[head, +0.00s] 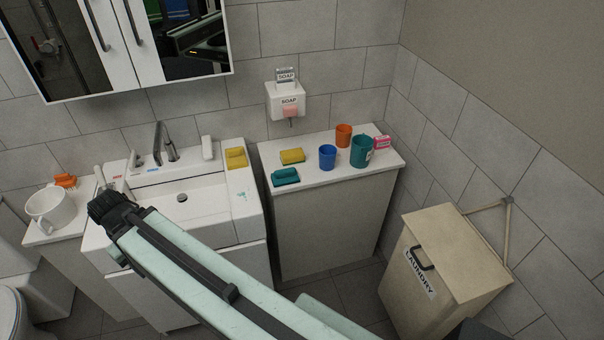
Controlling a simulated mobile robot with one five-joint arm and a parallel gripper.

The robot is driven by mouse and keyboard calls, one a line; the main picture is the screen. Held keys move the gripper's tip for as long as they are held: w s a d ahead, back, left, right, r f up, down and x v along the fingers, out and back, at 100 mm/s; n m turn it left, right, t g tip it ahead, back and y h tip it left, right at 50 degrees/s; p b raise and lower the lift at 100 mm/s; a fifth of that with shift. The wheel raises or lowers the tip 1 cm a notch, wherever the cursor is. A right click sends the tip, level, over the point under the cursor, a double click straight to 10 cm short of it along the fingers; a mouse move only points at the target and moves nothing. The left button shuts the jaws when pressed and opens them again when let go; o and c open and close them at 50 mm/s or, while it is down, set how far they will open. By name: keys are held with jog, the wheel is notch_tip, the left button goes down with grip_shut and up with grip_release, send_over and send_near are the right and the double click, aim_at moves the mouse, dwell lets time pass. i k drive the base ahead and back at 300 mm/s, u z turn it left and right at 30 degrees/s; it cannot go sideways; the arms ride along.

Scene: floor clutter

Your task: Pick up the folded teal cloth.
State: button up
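The folded teal cloth (285,177) lies flat near the front left corner of the pale counter top (330,185), in front of a yellow sponge-like block. Nothing covers it. My pale green arm runs from the lower right up to a dark joint over the left side of the sink. My gripper cannot be made out in this view, so I cannot see its fingers or whether it holds anything.
A yellow block (292,156), blue cup (327,157), teal cup (361,151), orange cup (343,135) and pink box (382,142) share the counter. The sink (190,203) is left, a laundry bin (445,265) right. A soap dispenser (287,103) hangs above.

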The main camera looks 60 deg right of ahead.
aim_at(289, 176)
jog(key=z, duration=0.75)
jog(key=k, duration=1.15)
jog(key=z, duration=0.6)
jog(key=i, duration=1)
jog(key=u, duration=0.75)
